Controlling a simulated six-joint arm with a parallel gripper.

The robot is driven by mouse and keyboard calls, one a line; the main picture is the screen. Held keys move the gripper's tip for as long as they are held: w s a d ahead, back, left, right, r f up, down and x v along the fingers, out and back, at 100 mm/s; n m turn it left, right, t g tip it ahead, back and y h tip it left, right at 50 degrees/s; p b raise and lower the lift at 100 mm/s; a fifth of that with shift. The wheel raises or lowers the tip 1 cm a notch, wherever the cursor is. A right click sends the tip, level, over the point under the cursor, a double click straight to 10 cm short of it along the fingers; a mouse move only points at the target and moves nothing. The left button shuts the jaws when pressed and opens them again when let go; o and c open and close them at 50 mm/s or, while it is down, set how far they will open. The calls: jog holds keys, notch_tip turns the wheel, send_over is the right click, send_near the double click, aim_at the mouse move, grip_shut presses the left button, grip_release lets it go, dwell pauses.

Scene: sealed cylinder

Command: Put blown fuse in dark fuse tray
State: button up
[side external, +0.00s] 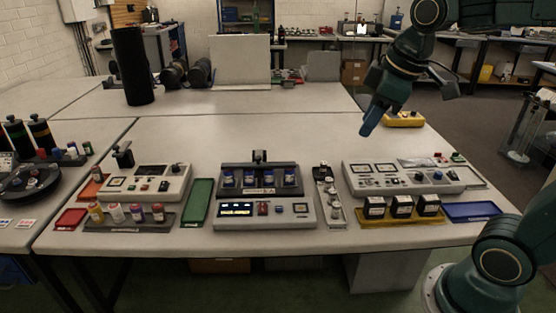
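My gripper (371,118) hangs above the table's right half, behind the right-hand instrument box, with its blue tip angled down and left. Its fingers do not show apart, and I cannot tell whether anything is between them. A dark tray (101,228) at the front left holds several upright small cylinders with yellow, white, red and purple colouring. A narrow grey tray (336,216) right of centre holds several small metallic pieces. I cannot tell which piece is the blown fuse, or which tray is the dark fuse tray. My gripper is apart from all of them.
A centre instrument (264,217) has blue-topped cylinders behind it. Instrument boxes stand left (145,183) and right (402,176). Black blocks (401,206) sit on a yellow tray. Red (70,218), green (197,201) and blue (471,211) trays are empty.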

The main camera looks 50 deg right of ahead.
jog(key=s+a+f+m, duration=0.1)
jog(key=s+m, duration=0.1)
jog(key=s, duration=0.3)
jog(key=s+a+f+m+t, duration=0.1)
jog(key=s+a+f+m, duration=0.1)
jog(key=s, duration=0.3)
jog(key=shift+a+f+m+y, duration=0.15)
jog(key=shift+f+m+y, duration=0.15)
